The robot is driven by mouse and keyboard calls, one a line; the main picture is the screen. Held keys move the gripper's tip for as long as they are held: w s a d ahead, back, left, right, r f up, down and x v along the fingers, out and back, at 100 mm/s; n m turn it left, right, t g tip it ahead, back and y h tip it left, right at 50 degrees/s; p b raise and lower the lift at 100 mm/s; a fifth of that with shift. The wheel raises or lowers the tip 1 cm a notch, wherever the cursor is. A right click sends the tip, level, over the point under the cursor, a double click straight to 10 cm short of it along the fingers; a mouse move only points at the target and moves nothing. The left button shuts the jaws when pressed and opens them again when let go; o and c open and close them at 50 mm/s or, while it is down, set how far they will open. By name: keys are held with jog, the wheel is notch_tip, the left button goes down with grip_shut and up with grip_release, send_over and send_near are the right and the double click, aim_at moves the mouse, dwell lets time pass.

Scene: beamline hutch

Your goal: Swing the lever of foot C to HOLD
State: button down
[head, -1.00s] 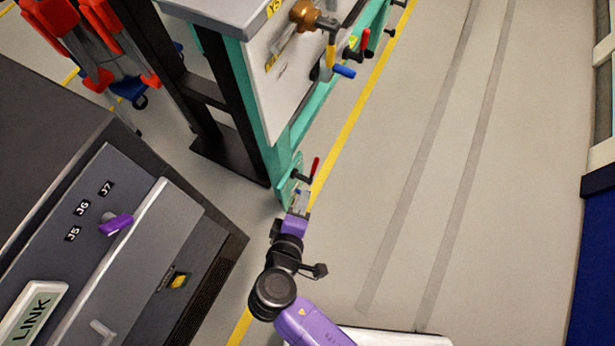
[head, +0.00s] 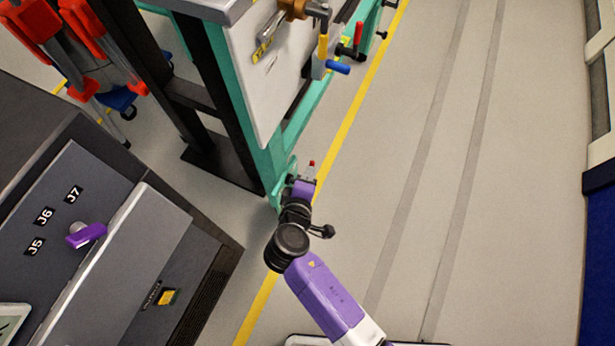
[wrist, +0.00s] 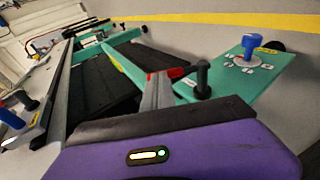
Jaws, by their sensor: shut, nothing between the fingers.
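A red-handled lever (head: 312,164) stands at the low teal foot bracket (head: 277,190) at the near end of the teal frame. My gripper (head: 309,173) is shut and empty, right at this lever and partly hiding it. In the wrist view, the grey fingers (wrist: 158,90) point at the red handle (wrist: 174,73); I cannot tell whether they touch. A black post (wrist: 203,78) stands just right of them on teal metal. No foot letter or HOLD mark is readable.
Another red lever (head: 358,36) and a blue handle (head: 338,67) sit farther up the frame. A dark grey cabinet (head: 100,240) with a purple knob (head: 86,235) stands at left. The floor right of the yellow line (head: 345,127) is clear.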

jog(key=shift+r, duration=0.1)
jog(key=p, duration=0.1)
jog(key=w+g+p, duration=0.1)
jog(key=w+p, duration=0.1)
jog(key=p, duration=0.1)
jog(key=shift+d+f+g, duration=0.3)
jog(key=shift+d, duration=0.05)
jog(key=shift+s, duration=0.15)
